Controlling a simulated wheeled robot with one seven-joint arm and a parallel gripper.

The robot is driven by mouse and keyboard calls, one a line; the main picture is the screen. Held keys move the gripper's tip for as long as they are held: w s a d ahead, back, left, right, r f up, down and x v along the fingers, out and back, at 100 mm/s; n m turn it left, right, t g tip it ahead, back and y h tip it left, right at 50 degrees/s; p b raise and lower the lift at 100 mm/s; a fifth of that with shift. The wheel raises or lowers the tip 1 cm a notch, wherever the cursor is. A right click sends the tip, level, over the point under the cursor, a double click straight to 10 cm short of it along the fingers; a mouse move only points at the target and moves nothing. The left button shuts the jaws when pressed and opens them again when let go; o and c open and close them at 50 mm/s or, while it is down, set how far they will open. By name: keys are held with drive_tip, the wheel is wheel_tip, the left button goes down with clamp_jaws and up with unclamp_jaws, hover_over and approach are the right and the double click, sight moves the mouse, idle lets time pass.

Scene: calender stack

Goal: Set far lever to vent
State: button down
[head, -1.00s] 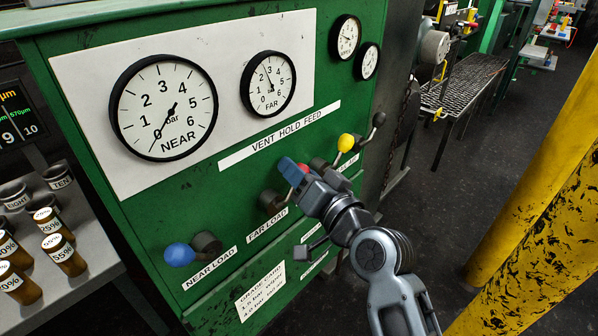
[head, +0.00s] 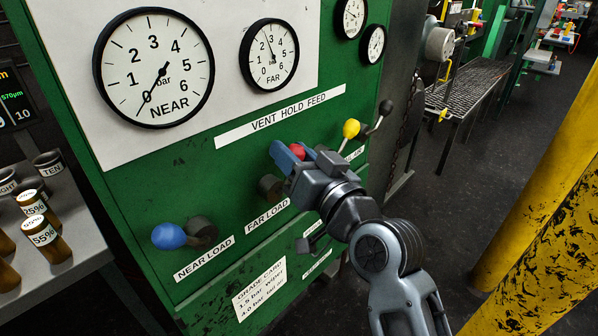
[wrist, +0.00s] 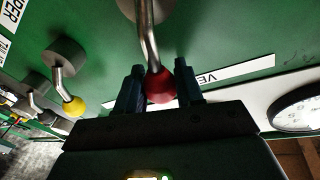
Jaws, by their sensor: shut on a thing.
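The far lever has a red ball knob (head: 297,151) and a dark round hub (head: 270,188) above the FAR LOAD label (head: 267,216). My gripper (head: 292,156) is shut on the red knob, partly hiding the lever. In the wrist view the red knob (wrist: 159,85) sits between my two fingers (wrist: 159,88), with its bent metal stem leading up to the hub. The lever points up and slightly right in the head view, below the VENT HOLD FEED strip (head: 280,118). The FAR gauge (head: 269,57) needle points up, slightly left, between 2 and 3.
The near lever with a blue knob (head: 169,236) is at lower left, pointing left. A yellow-knobbed lever (head: 351,129) and a black-knobbed lever (head: 386,107) stand close right of my gripper. Yellow posts (head: 535,190) rise at the right. Brown jars (head: 45,240) stand at the left.

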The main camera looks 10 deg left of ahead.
drive_tip(key=n+b, duration=0.1)
drive_tip(key=b, duration=0.1)
drive_tip(key=s+a+n+y+b, duration=0.1)
drive_tip(key=n+b, duration=0.1)
drive_tip(key=shift+s+f+b, duration=0.2)
drive_tip(key=shift+b, duration=0.1)
drive_tip(key=n+b, duration=0.1)
drive_tip(key=b, duration=0.1)
drive_tip(key=s+a+n+y+b, duration=0.1)
drive_tip(key=n+b, duration=0.1)
drive_tip(key=shift+s+b, duration=0.2)
drive_tip(key=shift+b, duration=0.15)
drive_tip(key=n+b, duration=0.2)
drive_tip(key=s+a+n+y+b, duration=0.1)
drive_tip(key=n+b, duration=0.1)
drive_tip(key=b, duration=0.1)
drive_tip(key=s+a+n+b, duration=0.1)
drive_tip(key=n+b, duration=0.1)
drive_tip(key=b, duration=0.1)
drive_tip(key=shift+s+f+g+y, duration=0.15)
drive_tip(key=shift+f+g+y, duration=0.15)
drive_tip(key=shift+f, duration=0.05)
drive_tip(key=n+b, duration=0.2)
drive_tip(key=shift+s+a+f+n+g+b, duration=0.1)
drive_tip(key=shift+s+a+n+g+b, duration=0.2)
drive_tip(key=shift+s+n+b, duration=0.1)
drive_tip(key=shift+s+y, duration=0.1)
drive_tip(key=shift+y, duration=0.3)
drive_tip(key=c, duration=0.8)
unclamp_jaws()
